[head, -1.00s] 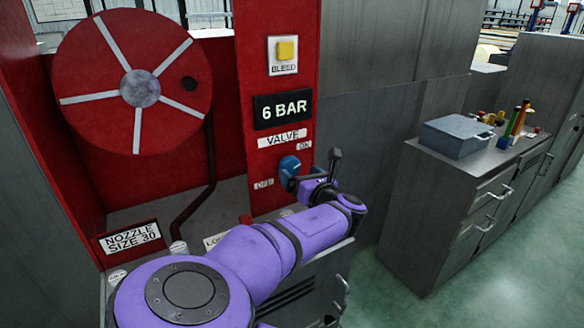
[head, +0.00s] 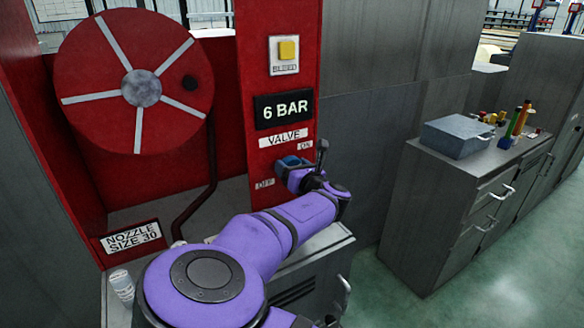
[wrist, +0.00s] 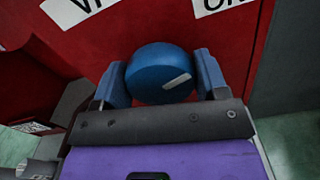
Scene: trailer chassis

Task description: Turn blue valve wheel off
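The blue valve wheel (wrist: 162,73) is mounted on the red panel, under the VALVE label (head: 283,138). A short white mark on its face points right and slightly up in the wrist view. In the head view the wheel (head: 286,163) is partly hidden by my gripper (head: 292,170). My gripper's two blue fingers stand on either side of the wheel in the wrist view (wrist: 162,78), spread wide, close to its rim. I cannot tell whether they touch it. The ON label (head: 306,146) is at upper right of the wheel, the OFF label (head: 265,184) at lower left.
A 6 BAR display (head: 284,109) and a yellow button (head: 288,50) are above the valve. A red hose reel (head: 110,70) is to the left. A small white bottle (head: 121,285) stands on the cabinet below. A grey cabinet (head: 450,215) with a box stands to the right.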

